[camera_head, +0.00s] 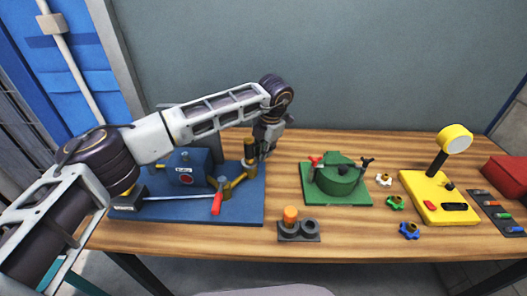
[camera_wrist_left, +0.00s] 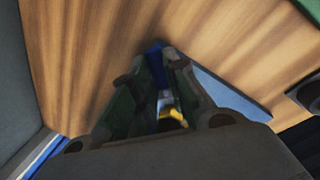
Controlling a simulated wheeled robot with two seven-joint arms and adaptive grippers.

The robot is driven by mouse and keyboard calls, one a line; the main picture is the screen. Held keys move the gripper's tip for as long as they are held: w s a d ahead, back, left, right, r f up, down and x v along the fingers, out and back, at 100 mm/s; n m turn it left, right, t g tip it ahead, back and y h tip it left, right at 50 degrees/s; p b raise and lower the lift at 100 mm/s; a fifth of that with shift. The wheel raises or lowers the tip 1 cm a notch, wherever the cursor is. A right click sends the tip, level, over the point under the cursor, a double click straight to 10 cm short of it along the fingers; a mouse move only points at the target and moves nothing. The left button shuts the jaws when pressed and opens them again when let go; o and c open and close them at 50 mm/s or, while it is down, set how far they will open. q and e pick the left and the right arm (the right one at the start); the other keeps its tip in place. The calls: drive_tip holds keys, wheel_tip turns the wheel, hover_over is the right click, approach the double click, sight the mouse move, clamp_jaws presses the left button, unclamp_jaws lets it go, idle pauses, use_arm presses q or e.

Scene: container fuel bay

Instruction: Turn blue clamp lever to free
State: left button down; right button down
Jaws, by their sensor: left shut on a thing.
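My left gripper (camera_head: 265,148) reaches over the right edge of the blue base plate (camera_head: 240,212), beside an upright brass fitting (camera_head: 249,153). In the left wrist view its fingers (camera_wrist_left: 157,75) are shut on the blue lever (camera_wrist_left: 154,50), whose blue end sticks out past the fingertips. A brass-yellow part (camera_wrist_left: 171,108) shows between the fingers, closer to the wrist. In the head view the gripper hides the blue lever, so its angle cannot be told there. My right gripper is not in view.
The blue plate carries a blue pump body (camera_head: 189,168) and a red-handled rod (camera_head: 217,203). A green fixture (camera_head: 338,180) stands to the right. Small knobs (camera_head: 394,202), a yellow stand (camera_head: 440,200) and a red box (camera_head: 507,175) lie further right.

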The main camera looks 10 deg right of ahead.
use_arm(q)
drive_tip(key=c, duration=1.5)
unclamp_jaws()
drive_tip(key=shift+o, duration=0.4)
drive_tip(key=shift+s+d+r, duration=0.1)
drive_tip(key=shift+d+r, duration=0.05)
drive_tip(key=shift+r, duration=0.65)
wheel_tip(320, 180, up, 10)
drive_tip(key=s+d, duration=0.1)
drive_tip(key=shift+s, duration=0.3)
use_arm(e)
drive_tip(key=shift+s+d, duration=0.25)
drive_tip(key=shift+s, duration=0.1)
use_arm(q)
drive_tip(key=shift+d+r, duration=0.1)
